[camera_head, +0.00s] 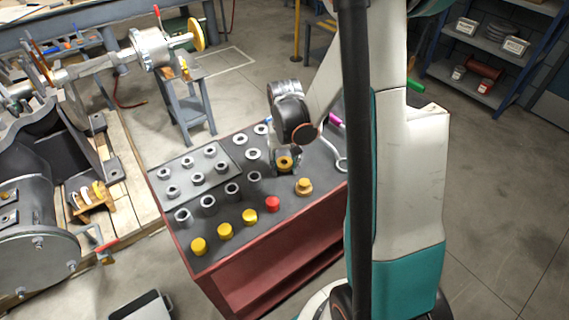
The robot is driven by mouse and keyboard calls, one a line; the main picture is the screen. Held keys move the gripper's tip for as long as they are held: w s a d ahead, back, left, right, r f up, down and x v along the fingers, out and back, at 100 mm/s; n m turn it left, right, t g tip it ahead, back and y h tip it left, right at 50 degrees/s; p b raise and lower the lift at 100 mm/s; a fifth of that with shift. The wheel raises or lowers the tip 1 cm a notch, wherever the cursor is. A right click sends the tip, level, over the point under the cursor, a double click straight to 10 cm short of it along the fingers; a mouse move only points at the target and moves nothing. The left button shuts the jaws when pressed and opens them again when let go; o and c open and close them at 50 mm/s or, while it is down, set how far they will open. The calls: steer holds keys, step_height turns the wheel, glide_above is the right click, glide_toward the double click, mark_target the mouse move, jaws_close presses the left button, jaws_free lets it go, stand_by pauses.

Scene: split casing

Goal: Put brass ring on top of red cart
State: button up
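The red cart (215,258) stands in the middle with a dark grey top. My gripper (285,164) is low over the right part of the cart top, pointing down. A brass ring (285,162) with a dark centre shows between its fingers, which look closed on it. I cannot tell whether the ring touches the cart top. A separate brass piece with a wide base (304,187) stands on the cart just in front of my gripper.
Several grey rings and nuts (208,204) cover the left and back of the cart top. Yellow caps (224,231) and a red cap (272,204) line the front. A wrench (341,157) lies at the right. A large casing (38,235) stands left.

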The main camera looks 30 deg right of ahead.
steer(key=o, duration=0.3)
steer(key=shift+f, duration=0.15)
step_height(320, 180, up, 13)
steer(key=p, duration=0.5)
steer(key=shift+r, duration=0.2)
